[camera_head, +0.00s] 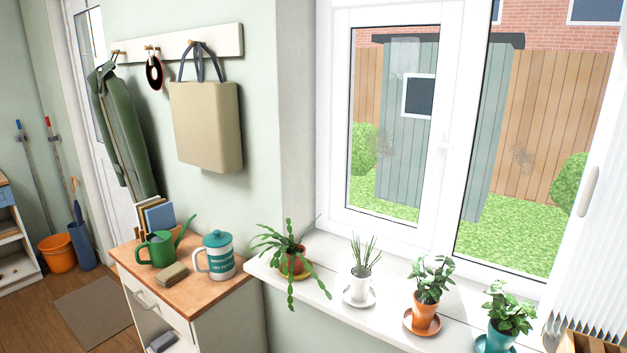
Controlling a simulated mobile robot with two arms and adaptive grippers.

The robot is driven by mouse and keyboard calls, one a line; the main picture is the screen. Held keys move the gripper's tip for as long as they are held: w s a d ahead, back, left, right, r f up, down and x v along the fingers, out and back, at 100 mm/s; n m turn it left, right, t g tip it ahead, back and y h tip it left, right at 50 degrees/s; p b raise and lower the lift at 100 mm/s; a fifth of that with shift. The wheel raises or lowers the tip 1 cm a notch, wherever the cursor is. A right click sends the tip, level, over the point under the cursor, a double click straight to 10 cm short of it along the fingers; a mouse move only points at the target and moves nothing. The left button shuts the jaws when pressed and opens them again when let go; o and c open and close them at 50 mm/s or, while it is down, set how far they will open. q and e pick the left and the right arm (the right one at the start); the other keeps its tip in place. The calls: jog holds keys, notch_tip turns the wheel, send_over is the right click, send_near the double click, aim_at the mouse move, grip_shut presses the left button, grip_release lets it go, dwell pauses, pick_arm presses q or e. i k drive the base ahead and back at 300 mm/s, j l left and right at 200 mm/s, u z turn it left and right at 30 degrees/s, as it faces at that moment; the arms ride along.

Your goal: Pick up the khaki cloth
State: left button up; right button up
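The khaki cloth (172,274) lies folded on the wooden top of a small cabinet (221,290), near its front edge. It sits in front of the green watering can (158,249) and left of a white and teal jug (216,258). Nothing covers it from this view. Neither of my grippers shows in the head view.
Books (158,216) stand at the back of the cabinet top. A white windowsill (340,300) to the right holds several potted plants. A tan bag (206,125) and a green coat (122,130) hang above. A floor mat (95,309) lies left of the cabinet.

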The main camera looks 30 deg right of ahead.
aim_at(171, 274)
jog(key=i+j+z, duration=0.1)
jog(key=z, duration=0.3)
jog(key=i+j+z, duration=0.1)
jog(key=z, duration=0.25)
jog(key=j+z, duration=0.4)
jog(key=i+j+z, duration=0.1)
jog(key=z, duration=0.25)
